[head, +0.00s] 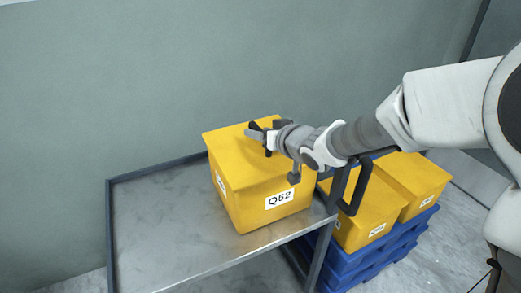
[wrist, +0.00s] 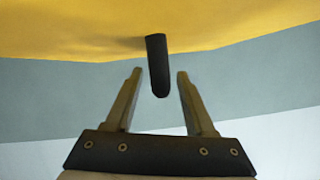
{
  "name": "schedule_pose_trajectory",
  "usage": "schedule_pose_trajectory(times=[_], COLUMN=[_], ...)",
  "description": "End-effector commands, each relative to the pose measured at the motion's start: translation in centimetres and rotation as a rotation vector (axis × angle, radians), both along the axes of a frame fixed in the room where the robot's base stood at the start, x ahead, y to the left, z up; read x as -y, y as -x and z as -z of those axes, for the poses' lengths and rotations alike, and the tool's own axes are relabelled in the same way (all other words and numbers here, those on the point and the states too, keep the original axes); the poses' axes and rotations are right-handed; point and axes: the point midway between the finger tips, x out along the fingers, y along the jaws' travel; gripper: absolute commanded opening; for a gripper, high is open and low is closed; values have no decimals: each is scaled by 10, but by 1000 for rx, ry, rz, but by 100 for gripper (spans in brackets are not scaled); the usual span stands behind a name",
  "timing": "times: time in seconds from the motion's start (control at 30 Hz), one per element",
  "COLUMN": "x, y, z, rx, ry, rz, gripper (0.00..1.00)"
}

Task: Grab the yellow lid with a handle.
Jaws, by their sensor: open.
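The yellow lid (head: 225,137) lies on top of a yellow box (head: 245,203) labelled Q62, which stands on a metal table. In the wrist view the yellow lid (wrist: 80,30) fills the top, with its dark handle (wrist: 158,65) sticking out from it. My gripper (head: 258,133) is over the lid in the head view and hides part of it and most of the handle. In the wrist view my gripper (wrist: 158,72) is open, with one finger on each side of the handle's end. Gaps show between the handle and both fingers.
The metal table (head: 160,230) has a dark raised rim and is clear to the left of the box. More yellow boxes (head: 365,215) stand on a blue pallet (head: 375,260) to the right, lower down. A plain wall (head: 100,80) is behind.

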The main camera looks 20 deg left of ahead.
Motion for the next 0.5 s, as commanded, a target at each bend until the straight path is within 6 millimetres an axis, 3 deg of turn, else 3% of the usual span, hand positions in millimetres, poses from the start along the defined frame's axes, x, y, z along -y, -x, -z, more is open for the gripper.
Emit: schedule_pose_trajectory(times=[0.3, 0.5], x=[-5, -5], y=[-4, -4], z=[2, 2], rx=[1, 1], ry=[0, 0], rz=[1, 1], gripper=[55, 20])
